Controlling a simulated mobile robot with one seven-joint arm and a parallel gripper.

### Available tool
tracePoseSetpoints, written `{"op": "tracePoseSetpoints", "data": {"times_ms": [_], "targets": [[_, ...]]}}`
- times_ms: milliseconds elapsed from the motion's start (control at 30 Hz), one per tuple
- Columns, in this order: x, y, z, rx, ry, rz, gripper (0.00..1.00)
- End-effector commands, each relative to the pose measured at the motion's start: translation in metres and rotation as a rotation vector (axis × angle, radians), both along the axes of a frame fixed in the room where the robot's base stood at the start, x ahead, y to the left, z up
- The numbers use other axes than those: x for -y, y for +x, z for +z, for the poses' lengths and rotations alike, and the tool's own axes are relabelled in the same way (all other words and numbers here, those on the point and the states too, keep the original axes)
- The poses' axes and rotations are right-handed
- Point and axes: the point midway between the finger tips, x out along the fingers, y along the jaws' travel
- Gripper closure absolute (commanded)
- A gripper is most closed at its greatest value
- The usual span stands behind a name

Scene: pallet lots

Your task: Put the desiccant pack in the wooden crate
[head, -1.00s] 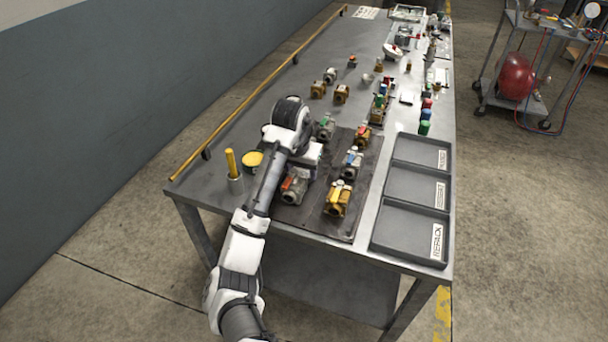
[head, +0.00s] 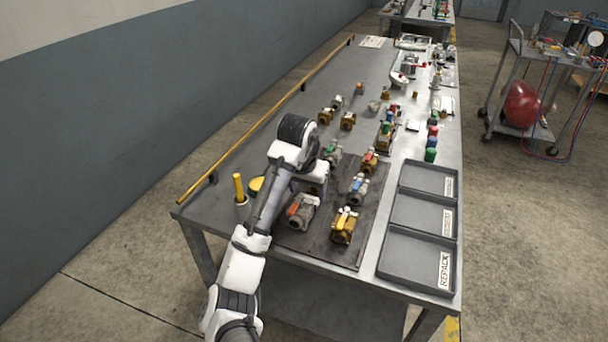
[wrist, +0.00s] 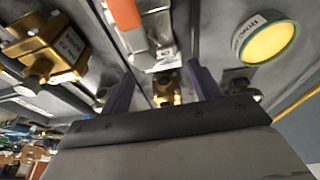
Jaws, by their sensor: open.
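I cannot make out a desiccant pack for certain in either view. A small white flat item (head: 413,126) lies mid-table, but it is too small to identify. No wooden crate shows clearly; a brown wooden-looking shape (head: 592,88) is partly hidden behind the cart at the far right. My gripper (wrist: 163,82) is open over the near left part of the table. Its two dark fingers show in the wrist view, with nothing held. A brass valve (wrist: 166,92) shows beyond and between them. In the head view my arm mostly hides the gripper.
Several valves stand on a dark mat (head: 331,246) near my arm. A grey three-compartment tray (head: 386,262), one label reading REPACK, lies at the table's right edge. A yellow-topped round tin (wrist: 266,42) is close by. A cart (head: 515,85) holds a red tank.

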Motion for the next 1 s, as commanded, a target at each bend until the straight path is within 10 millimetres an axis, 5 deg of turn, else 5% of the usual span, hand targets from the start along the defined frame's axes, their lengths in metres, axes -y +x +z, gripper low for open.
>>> {"op": "tracePoseSetpoints", "data": {"times_ms": [33,300,867,1000], "targets": [[-0.005,-0.003,0.02,0.005,0.009,0.005,0.37],[-0.008,-0.016,0.063,0.002,0.007,0.003,0.37],[-0.007,-0.02,0.085,0.016,-0.008,0.002,0.37],[0.001,0.0,0.116,0.212,-0.105,0.01,0.37]]}}
